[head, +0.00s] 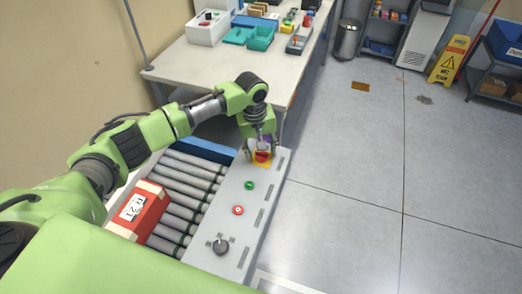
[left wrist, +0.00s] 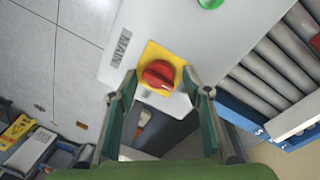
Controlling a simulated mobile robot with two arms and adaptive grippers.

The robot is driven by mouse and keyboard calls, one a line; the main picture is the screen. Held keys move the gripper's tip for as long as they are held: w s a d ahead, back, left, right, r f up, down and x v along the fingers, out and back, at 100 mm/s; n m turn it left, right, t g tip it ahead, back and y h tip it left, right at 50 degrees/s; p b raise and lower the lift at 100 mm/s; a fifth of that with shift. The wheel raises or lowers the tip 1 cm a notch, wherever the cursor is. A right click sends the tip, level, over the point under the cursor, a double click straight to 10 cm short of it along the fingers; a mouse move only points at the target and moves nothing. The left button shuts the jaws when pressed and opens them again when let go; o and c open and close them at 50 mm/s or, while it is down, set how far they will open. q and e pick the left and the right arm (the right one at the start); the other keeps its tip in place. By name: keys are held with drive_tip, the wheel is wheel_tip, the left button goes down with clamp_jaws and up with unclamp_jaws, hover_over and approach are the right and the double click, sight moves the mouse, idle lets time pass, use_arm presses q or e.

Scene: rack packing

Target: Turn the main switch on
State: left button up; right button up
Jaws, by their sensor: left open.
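The main switch is a red rotary knob (head: 262,157) on a yellow square plate, at the far end of the grey control panel (head: 226,202). In the left wrist view the red knob (left wrist: 158,75) sits beside a label reading "MAIN" (left wrist: 121,48). My left gripper (head: 261,148) is open right at the switch. In the left wrist view its two fingers (left wrist: 160,84) stand on either side of the knob, with gaps visible. Whether they reach down to knob height is hard to tell. The knob's exact setting is unclear. My right gripper is not in view.
The panel also carries a green button (head: 249,185), a red button (head: 238,210) and a dark selector knob (head: 220,246). A roller conveyor (head: 184,190) with a red box (head: 139,210) lies left of the panel. A cluttered table (head: 215,62) stands beyond.

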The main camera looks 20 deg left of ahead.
use_arm(q)
drive_tip(key=c, duration=1.1)
drive_tip(key=shift+o, duration=0.2)
drive_tip(key=m+p, duration=0.2)
drive_tip(key=m, duration=0.1)
drive_tip(key=shift+r, duration=0.15)
drive_tip(key=m+p, duration=0.1)
drive_tip(key=m, duration=0.2)
drive_tip(key=shift+w+m+g, duration=0.1)
drive_tip(key=shift+m+g, duration=0.2)
drive_tip(key=shift+m, duration=0.1)
drive_tip(key=m, duration=0.5)
drive_tip(key=shift+w+p, duration=0.1)
drive_tip(key=shift+p, duration=0.2)
drive_tip(key=m, duration=0.6)
drive_tip(key=shift+w+g, duration=0.1)
drive_tip(key=shift+g, duration=0.3)
